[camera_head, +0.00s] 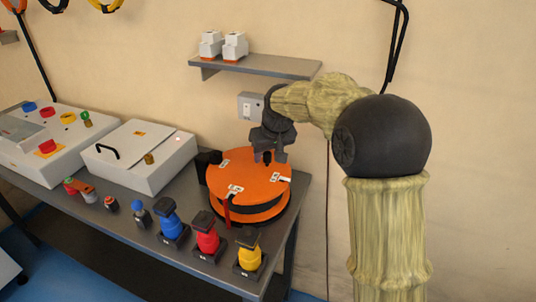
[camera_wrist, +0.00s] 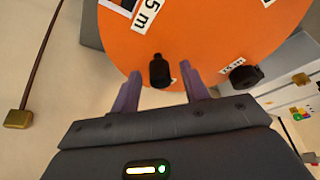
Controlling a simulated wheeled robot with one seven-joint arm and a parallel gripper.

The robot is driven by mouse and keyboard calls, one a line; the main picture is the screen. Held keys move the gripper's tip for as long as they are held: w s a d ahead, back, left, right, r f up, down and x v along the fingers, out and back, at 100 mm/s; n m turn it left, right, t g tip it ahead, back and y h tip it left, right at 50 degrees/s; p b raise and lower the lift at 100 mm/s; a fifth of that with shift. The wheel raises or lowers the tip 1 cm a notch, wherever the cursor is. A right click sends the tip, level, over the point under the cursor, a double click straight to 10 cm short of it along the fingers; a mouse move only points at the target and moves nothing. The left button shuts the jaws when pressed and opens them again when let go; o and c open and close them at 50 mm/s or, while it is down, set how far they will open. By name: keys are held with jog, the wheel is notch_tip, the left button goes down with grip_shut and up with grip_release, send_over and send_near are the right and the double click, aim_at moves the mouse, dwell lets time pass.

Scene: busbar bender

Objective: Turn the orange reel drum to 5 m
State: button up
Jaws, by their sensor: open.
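The orange reel drum (camera_head: 249,181) lies flat on the right end of the grey table, with dark cable wound under its top disc and white length labels on it. In the wrist view the drum (camera_wrist: 200,30) fills the top, and a label ending in "5 m" (camera_wrist: 145,16) shows at its upper left, partly cut off. A black upright knob (camera_wrist: 159,72) stands on the drum near its rim. My gripper (camera_wrist: 160,88) is open, with its fingers on either side of the knob and a gap visible on each side. In the head view my gripper (camera_head: 268,156) is over the drum's back edge.
A red pointer-like strip (camera_head: 227,211) stands at the drum's front. Blue, red (camera_head: 207,234) and yellow (camera_head: 248,252) connectors stand along the table's front edge. A white box (camera_head: 140,155) and a control panel (camera_head: 45,140) are to the left. A wall shelf (camera_head: 255,66) hangs above.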

grip_shut()
jog(key=shift+w, duration=0.15)
jog(key=shift+s+m+p, duration=0.25)
jog(key=shift+m+p, duration=0.15)
jog(key=shift+p, duration=0.25)
